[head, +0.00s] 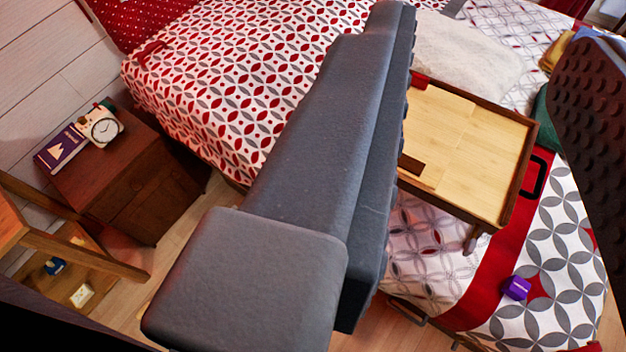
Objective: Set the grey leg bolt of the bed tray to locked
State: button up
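The bed tray (525,172) stands on the bed at the right, with a light wood top and a dark brown rim. Its left side is hidden behind a finger of my gripper. A short leg (473,241) shows under its near corner. I cannot make out the grey leg bolt or its setting. My gripper (490,42) is close to the camera, with a long grey finger across the middle and a dark, bumpy finger pad at the right edge. The fingers are wide apart, with nothing held between them. The tray shows in the gap, beyond them.
A purple block (517,288) lies on the bedspread near the tray. A white pillow (465,55) lies behind the tray. At left, a brown nightstand (140,190) holds a clock (104,130) and a purple book (62,147). A wooden chair-like piece (85,255) stands at lower left.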

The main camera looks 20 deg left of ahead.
aim_at(471, 245)
jog(key=k, duration=0.45)
jog(key=u, duration=0.15)
jog(key=i, duration=0.65)
jog(key=z, duration=0.8)
jog(key=k, duration=1.3)
jog(key=z, duration=0.15)
jog(key=i, duration=0.9)
jog(key=u, duration=0.15)
